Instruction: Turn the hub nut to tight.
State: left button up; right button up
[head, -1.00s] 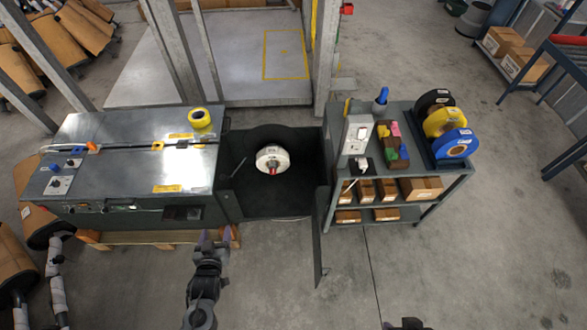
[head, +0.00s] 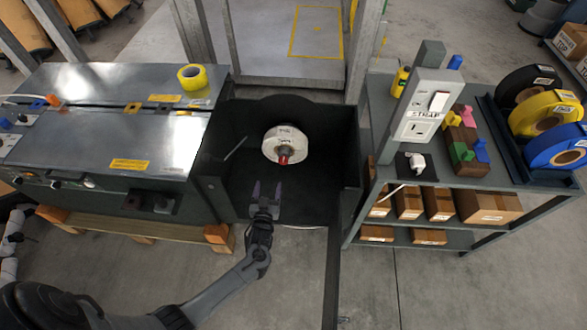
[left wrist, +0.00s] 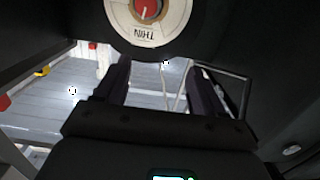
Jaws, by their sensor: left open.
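The hub nut (head: 283,159) is a small red knob at the centre of a round white reel (head: 285,138) inside the dark open bay. In the left wrist view the red nut (left wrist: 147,8) shows at the top, with a white pointer line, set in the labelled white disc (left wrist: 150,33). My left gripper (head: 267,188) is open and empty, just in front of and below the nut, fingers pointing towards the reel. Its two fingers (left wrist: 160,82) are apart in the wrist view, and the nut lies beyond them. My right gripper is not in view.
The bay's dark walls (head: 350,150) stand on both sides, with an open door (head: 333,270) at its right front. A metal machine (head: 100,120) is left, with a yellow tape roll (head: 192,76) on top. A shelf cart (head: 440,182) with tape rolls and boxes stands right.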

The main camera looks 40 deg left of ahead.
pick_arm(q)
jog(key=b, duration=0.7)
send_near(283, 162)
jog(key=s+f, duration=0.1)
jog(key=s, duration=0.1)
jog(key=shift+t, duration=0.4)
jog(key=b+x, duration=0.2)
jog(key=x, duration=0.1)
jog(key=b+x, duration=0.2)
jog(key=x, duration=0.2)
jog(key=b+x, duration=0.2)
jog(key=x, duration=0.2)
jog(key=shift+w+d, duration=0.25)
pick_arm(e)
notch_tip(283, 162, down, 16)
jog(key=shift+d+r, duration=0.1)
pick_arm(q)
jog(key=c, duration=1.1)
jog(key=shift+o, duration=0.2)
